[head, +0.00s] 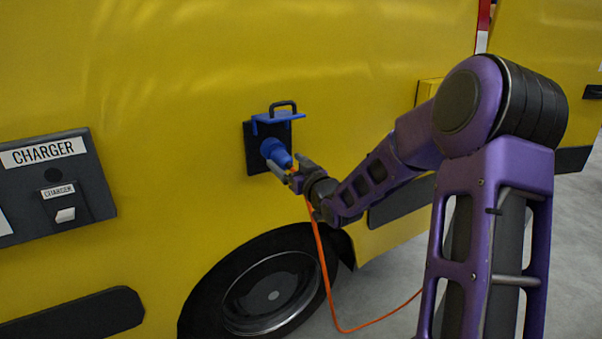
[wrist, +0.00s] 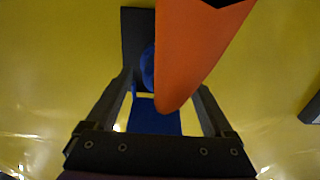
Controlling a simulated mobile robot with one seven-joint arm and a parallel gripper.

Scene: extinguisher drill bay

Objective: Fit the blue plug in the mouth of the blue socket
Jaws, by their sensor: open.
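The blue socket (head: 270,147) sits on a dark square plate on the yellow vehicle side, with its blue lid (head: 277,118) raised above it. The blue plug (head: 283,160) is at the socket's mouth, in line with it; how deep it sits I cannot tell. My gripper (head: 294,174) is right behind the plug, with its fingers apart. In the wrist view my gripper's two dark fingers (wrist: 165,88) stand wide apart. The orange cable (wrist: 190,50) fills the middle there, close to the camera, and hides most of the plug and socket. The lid (wrist: 150,119) shows below.
The orange cable hangs from the plug to the floor past the wheel (head: 270,295). A dark charger panel (head: 85,170) is on the vehicle side at left. A black handle (head: 284,105) stands above the lid. Grey floor is clear at lower right.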

